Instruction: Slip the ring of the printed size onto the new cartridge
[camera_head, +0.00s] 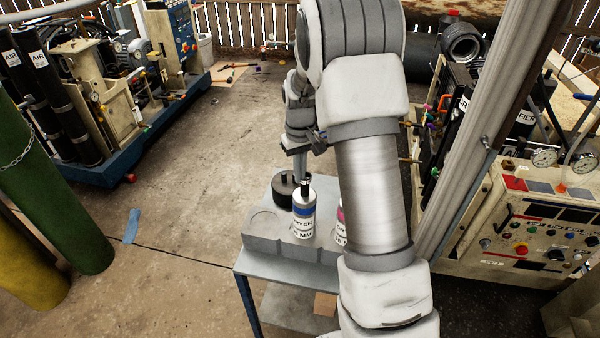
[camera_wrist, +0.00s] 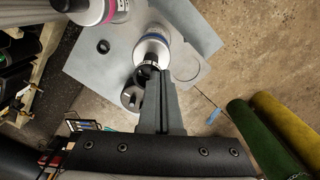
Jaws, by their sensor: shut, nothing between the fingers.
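A white cartridge with a blue band (camera_head: 304,215) stands upright in the grey holder; its label ends in "MM", but I cannot read the number surely. It also shows in the wrist view (camera_wrist: 153,46). A dark ring-like piece (camera_wrist: 146,71) is at its top end, by my fingertips; I cannot tell how far it sits on. My gripper (camera_head: 304,180) points down just above this cartridge, shut and empty; it shows in the wrist view (camera_wrist: 158,76). A magenta-banded cartridge (camera_head: 341,226) stands to the right, partly behind my arm.
The grey holder (camera_head: 283,246) on the small table has an empty round recess (camera_head: 265,223). A black cylinder (camera_head: 284,190) stands behind the blue-banded cartridge. A control panel (camera_head: 530,235) is at right, green and yellow gas cylinders at left. The floor left of the table is mostly clear.

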